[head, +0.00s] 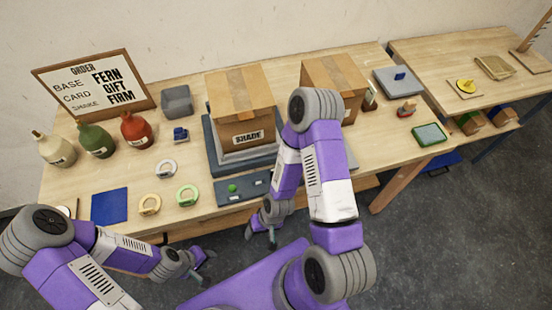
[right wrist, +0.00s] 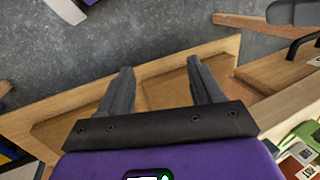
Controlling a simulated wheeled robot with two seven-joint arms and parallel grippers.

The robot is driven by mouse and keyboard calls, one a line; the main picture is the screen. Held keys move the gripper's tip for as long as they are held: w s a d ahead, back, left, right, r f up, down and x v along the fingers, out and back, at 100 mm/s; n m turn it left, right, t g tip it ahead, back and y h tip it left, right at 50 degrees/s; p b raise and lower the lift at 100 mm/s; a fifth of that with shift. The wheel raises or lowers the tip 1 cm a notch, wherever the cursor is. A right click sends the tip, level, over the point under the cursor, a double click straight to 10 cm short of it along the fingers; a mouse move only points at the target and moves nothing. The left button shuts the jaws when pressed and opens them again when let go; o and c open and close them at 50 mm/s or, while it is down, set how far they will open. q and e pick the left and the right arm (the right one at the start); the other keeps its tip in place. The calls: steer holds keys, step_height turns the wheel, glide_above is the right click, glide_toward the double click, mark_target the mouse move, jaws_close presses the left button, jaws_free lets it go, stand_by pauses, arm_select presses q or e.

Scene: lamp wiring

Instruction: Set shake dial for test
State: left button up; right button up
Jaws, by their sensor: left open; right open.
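A dark grey-blue control panel (head: 215,194) lies on the bench in front of the grey platform. A cardboard box (head: 226,134) labelled SHADE stands on the platform. My right gripper (head: 262,235) is open and empty in front of the bench's front edge, near the panel and apart from it. Its spread fingers also show in the right wrist view (right wrist: 163,85). My left gripper (head: 202,266) is open and empty, off the bench's front.
An order sign (head: 97,86) stands at the back left, behind several bottles. Rings and a blue mat (head: 110,206) lie at the front left. My right arm covers part of the bench and a second box (head: 333,76). A side table (head: 440,60) stands at right.

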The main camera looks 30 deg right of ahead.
steer(key=w+d+r+m+h+p, duration=0.1)
steer(key=w+d+r+p, duration=0.1)
steer(key=d+r, duration=0.1)
steer(key=w+d+r+m+h+p, duration=0.1)
steer(key=w+d+r+p, duration=0.1)
steer(key=r, duration=0.3)
steer(key=w+d+r+h+p, duration=0.1)
steer(key=w+d+r+p, duration=0.2)
steer(key=d+r+p, duration=0.1)
steer(key=shift+d+r+m+g, duration=0.1)
steer(key=shift+r+m+g, duration=0.25)
steer(key=shift+r, duration=0.2)
steer(key=w+d+r+m, duration=0.1)
steer(key=r, duration=0.1)
steer(key=w+d+r, duration=0.1)
steer(key=w+r, duration=0.1)
steer(key=w+d+r+m+h, duration=0.1)
steer(key=shift+w+d+r+m, duration=0.25)
steer(key=shift+d+r+m, duration=0.05)
steer(key=shift+r+m, duration=0.1)
arm_select(q)
step_height(320, 180, up, 9)
steer(key=shift+b, duration=0.4)
arm_select(e)
steer(key=shift+d+f, duration=0.1)
steer(key=shift+f, duration=3.5)
arm_select(q)
steer(key=shift+w+r, duration=0.1)
arm_select(e)
steer(key=shift+c, duration=0.3)
